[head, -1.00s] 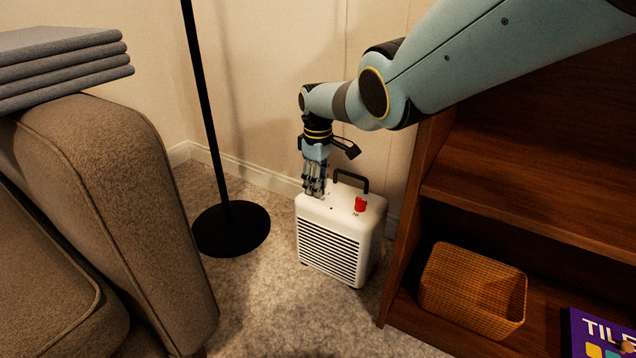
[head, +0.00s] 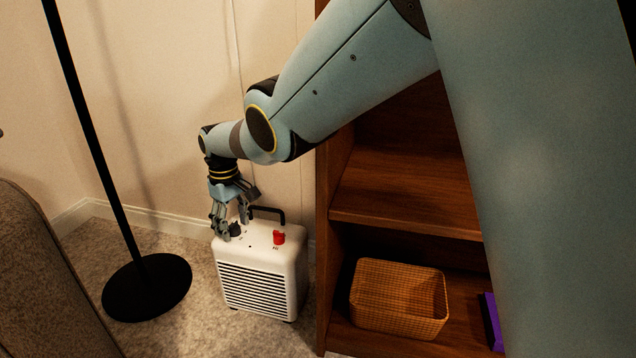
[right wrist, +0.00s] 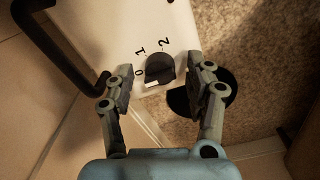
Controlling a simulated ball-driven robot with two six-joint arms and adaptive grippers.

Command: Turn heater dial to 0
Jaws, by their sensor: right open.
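The white heater (head: 262,262) stands upright on the carpet, with a slotted front and a black handle (head: 270,211). Its dark round dial (head: 235,229) is on the top, at the left. In the right wrist view the dial (right wrist: 160,67) has the marks 0, 1 and 2 around it. A short pale mark shows at its lower edge, near the 0; I cannot tell its exact setting. My right gripper (head: 232,226) is open over the dial. In the right wrist view its fingers (right wrist: 158,76) are apart on either side of the dial, not visibly touching it. My left gripper is out of view.
A red knob (head: 279,237) sits on the heater top, right of the dial. A black lamp base and pole (head: 147,286) stand left. A wooden shelf (head: 395,185) with a wicker basket (head: 397,298) is close on the right. The wall is behind.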

